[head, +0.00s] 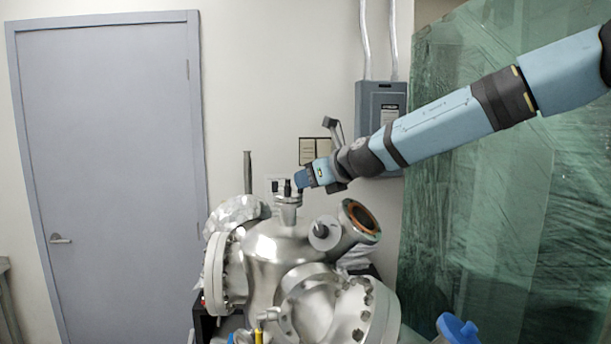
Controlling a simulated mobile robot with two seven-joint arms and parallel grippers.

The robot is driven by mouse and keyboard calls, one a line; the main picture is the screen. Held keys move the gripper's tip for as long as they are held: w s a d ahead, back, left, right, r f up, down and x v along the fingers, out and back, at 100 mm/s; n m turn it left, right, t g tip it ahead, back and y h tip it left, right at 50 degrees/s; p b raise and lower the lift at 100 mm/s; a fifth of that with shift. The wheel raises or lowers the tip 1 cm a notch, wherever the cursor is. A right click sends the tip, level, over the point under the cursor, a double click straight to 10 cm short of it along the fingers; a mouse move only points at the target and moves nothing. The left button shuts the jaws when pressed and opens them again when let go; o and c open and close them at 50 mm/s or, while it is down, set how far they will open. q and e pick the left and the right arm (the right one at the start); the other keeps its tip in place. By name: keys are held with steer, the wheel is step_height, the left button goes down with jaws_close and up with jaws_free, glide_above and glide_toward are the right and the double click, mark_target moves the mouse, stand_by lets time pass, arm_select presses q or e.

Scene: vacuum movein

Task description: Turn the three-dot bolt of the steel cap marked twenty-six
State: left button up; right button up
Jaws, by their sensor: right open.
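A shiny steel vacuum chamber (275,250) stands in the lower middle of the head view, with several ports and bolted flanges. A small steel cap (288,200) sits on its top port, with dark upright bolts (287,187) on it. The number and the dot marks are too small to read, so I cannot tell which bolt has three dots. My right gripper (303,179) comes in from the right, with its blue tip just above and right of this cap's bolts. It is open, and I see nothing held in it. My left gripper is out of view.
An open port with a copper-coloured ring (360,218) and a large bolted flange (365,312) stand right of the cap. Foil (235,212) covers a part at left. A grey electrical box (381,112) and green plastic sheeting (500,220) are behind. A door (105,150) is at left.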

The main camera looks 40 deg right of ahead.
steer(key=shift+x, duration=0.95)
jaws_close()
steer(key=shift+a+m+h, duration=0.1)
steer(key=shift+m+h, duration=0.3)
steer(key=shift+h, duration=0.1)
steer(key=shift+a+m+g+h, duration=0.15)
steer(key=shift+m+h, duration=1.1)
steer(key=shift+h, duration=0.2)
steer(key=shift+a+m+g+h, duration=0.15)
steer(key=shift+m+h, duration=1.1)
steer(key=shift+h, duration=0.2)
